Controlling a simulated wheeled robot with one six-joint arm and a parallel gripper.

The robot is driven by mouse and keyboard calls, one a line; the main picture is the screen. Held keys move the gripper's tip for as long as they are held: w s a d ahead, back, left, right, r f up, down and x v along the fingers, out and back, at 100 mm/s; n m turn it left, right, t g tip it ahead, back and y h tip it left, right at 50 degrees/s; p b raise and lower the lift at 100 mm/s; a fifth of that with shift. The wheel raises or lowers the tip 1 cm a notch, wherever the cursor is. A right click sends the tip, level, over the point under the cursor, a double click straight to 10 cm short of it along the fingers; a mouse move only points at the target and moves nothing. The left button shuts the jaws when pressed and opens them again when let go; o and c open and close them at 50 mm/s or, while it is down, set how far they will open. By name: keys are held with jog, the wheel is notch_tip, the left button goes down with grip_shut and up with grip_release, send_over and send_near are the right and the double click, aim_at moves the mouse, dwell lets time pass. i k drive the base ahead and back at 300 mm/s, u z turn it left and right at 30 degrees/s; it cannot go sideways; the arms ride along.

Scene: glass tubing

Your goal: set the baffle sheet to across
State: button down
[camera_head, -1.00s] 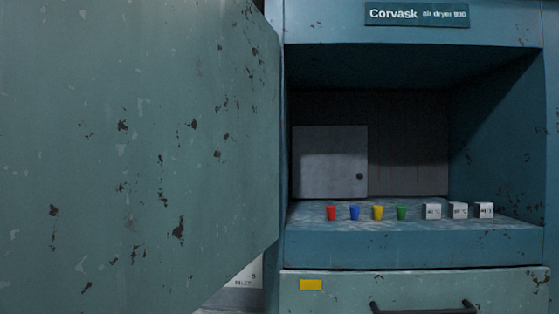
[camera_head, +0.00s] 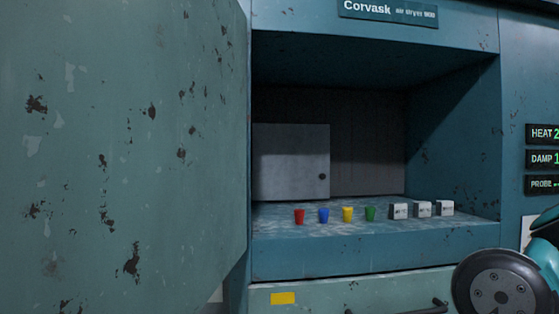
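A flat grey sheet (camera_head: 290,162), which looks like the baffle sheet, stands upright at the back left inside the open dryer chamber. It has a small dark round spot or hole near its right edge and covers the left part of the back wall (camera_head: 367,150). Its left edge meets the chamber's left side in this view. My gripper is not in view. Only a round dark joint and a teal link of my arm show at the lower right, outside the chamber.
A large open door (camera_head: 120,150) fills the left. On the chamber floor (camera_head: 370,230) stand red (camera_head: 299,216), blue (camera_head: 323,215), yellow (camera_head: 347,214) and green (camera_head: 370,213) cups and white labelled blocks (camera_head: 422,209). Below is a drawer (camera_head: 340,292) with a dark handle. Display panels (camera_head: 542,158) are at right.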

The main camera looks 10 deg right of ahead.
aim_at(291, 162)
jog(key=z, duration=0.05)
jog(key=k, duration=0.6)
jog(key=z, duration=0.5)
jog(key=i, duration=1.3)
jog(key=u, duration=0.2)
